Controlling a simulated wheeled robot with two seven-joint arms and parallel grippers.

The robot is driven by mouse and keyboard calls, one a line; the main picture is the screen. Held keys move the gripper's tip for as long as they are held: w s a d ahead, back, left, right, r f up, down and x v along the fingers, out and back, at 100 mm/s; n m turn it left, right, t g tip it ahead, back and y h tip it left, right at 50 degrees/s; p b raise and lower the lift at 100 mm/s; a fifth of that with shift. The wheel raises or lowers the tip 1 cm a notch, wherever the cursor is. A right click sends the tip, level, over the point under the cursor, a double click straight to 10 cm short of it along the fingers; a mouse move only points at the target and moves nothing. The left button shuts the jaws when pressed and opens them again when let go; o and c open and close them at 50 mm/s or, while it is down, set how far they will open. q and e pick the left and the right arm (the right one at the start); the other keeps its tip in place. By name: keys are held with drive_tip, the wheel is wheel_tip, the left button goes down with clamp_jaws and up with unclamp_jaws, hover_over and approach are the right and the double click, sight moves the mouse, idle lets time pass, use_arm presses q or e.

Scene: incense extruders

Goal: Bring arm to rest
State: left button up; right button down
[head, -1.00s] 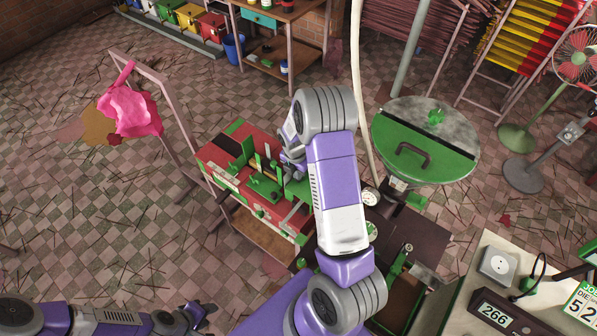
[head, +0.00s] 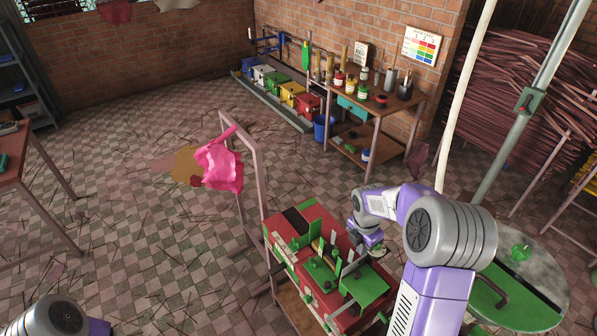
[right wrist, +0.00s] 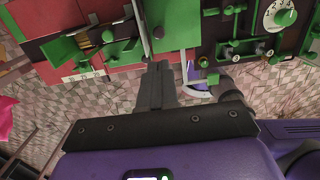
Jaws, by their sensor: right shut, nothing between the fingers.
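My right arm reaches in from the lower right in the head view and bends over the red and green machine (head: 310,235). My right gripper (head: 376,252) is small there, above the machine's right-hand part. In the right wrist view my right gripper (right wrist: 158,72) shows dark fingers together with nothing between them, and the machine's red panels and green parts lie beyond. A part of my left arm shows at the bottom left corner of the head view; its gripper is out of the picture.
A round green-topped table (head: 520,282) stands right of my arm. A metal frame with a pink cloth (head: 220,165) stands left of the machine. A wooden workbench (head: 385,108) with jars is at the brick wall. Open tiled floor with scattered sticks lies to the left.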

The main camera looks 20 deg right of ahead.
drive_tip(key=s+a+f+m+y, duration=0.2)
drive_tip(key=s+a+f+m, duration=0.2)
drive_tip(key=a+f+m, duration=0.45)
drive_tip(key=s+a+f+m+y, duration=0.25)
drive_tip(key=a+f+m, duration=0.35)
drive_tip(key=a+f, duration=0.55)
drive_tip(key=s+a+m, duration=0.8)
wheel_tip(320, 180, down, 18)
drive_tip(key=b, duration=1.6)
drive_tip(key=shift+r+t, duration=0.25)
drive_tip(key=shift+t, duration=0.05)
drive_tip(key=shift+m+y, duration=0.25)
